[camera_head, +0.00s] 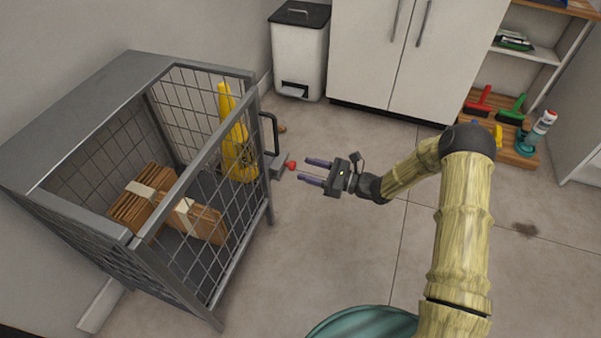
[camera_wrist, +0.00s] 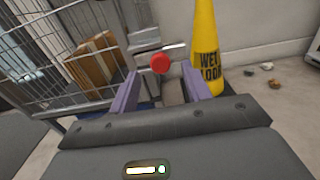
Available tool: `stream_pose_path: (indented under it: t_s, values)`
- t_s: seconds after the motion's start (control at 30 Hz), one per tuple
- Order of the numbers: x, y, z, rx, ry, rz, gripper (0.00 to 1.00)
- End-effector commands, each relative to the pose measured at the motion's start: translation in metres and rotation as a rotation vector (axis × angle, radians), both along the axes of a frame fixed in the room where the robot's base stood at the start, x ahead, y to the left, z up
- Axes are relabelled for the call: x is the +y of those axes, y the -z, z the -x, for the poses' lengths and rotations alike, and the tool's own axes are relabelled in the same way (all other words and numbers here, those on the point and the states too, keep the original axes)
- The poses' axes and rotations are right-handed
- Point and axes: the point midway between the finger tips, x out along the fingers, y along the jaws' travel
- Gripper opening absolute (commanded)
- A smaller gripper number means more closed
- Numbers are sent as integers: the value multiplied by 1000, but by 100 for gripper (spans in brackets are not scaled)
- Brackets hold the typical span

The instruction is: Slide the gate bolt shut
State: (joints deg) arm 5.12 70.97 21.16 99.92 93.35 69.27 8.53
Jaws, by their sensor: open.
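The gate bolt shows as a red knob (camera_head: 291,166) at the right edge of the grey mesh gate (camera_head: 215,215). In the wrist view the red knob (camera_wrist: 160,64) sits beside a pale metal rod, the bolt (camera_wrist: 174,47), which runs sideways. My gripper (camera_head: 309,170) is open and empty, its two purple fingers pointing left at the knob. In the wrist view the fingers (camera_wrist: 160,88) lie to either side below the knob, and it appears just beyond their tips. I cannot tell whether anything touches. The bolt's far end is not clear.
A dark handle (camera_head: 271,133) stands out above the bolt. A white bin (camera_head: 300,55) and cabinet (camera_head: 375,60) stand behind.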

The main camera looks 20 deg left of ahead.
Motion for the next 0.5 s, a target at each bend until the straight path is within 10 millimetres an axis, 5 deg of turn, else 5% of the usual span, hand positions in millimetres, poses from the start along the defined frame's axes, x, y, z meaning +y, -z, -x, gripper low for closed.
stream_pose_path:
  t_s: [0.2, 0.5]
  values:
    - [28, 2, -1, -1, -4, 1, 48]
    - [32, 0, -2, 0, -3, 1, 48]
